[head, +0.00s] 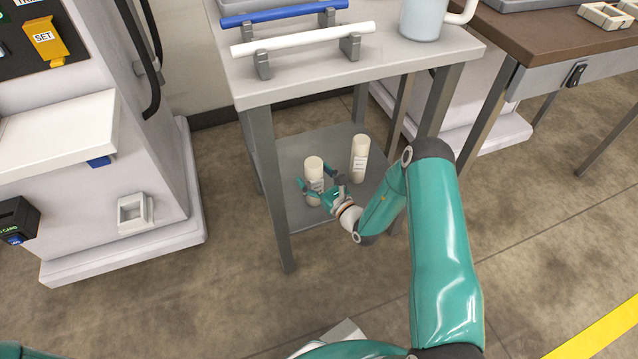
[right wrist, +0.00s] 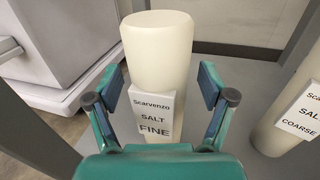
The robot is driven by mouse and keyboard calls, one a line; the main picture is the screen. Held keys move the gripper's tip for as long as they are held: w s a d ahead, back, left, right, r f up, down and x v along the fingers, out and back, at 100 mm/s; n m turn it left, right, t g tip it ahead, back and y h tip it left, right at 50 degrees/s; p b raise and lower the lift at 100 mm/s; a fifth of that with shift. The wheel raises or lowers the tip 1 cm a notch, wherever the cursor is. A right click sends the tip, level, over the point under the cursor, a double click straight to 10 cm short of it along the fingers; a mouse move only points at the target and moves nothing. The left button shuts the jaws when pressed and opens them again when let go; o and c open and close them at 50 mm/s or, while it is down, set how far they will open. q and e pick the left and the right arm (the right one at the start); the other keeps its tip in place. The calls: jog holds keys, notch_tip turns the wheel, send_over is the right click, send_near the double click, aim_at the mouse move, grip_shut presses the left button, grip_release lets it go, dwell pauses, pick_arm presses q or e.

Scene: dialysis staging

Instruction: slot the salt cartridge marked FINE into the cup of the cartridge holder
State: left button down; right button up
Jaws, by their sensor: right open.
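The FINE salt cartridge (head: 314,165) is a cream cylinder standing upright on the lower shelf of the cart. In the right wrist view the FINE cartridge (right wrist: 158,55) has its label facing my gripper. My right gripper (head: 317,181) is open, with a finger on each side of the cartridge; it also shows in the right wrist view (right wrist: 160,88). Gaps show between the fingers and the cartridge. A small white square cup (head: 133,213), seemingly the cartridge holder, is low on the machine at left. My left gripper is out of view.
The COARSE cartridge (head: 360,153) stands upright to the right of the FINE one. The cart's tabletop (head: 285,88) is above the shelf (head: 335,133), and its legs flank the opening. Floor (head: 235,230) between cart and machine is clear.

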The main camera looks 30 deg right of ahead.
jog(key=c, duration=1.3)
jog(key=shift+c, duration=0.6)
jog(key=shift+r, duration=0.15)
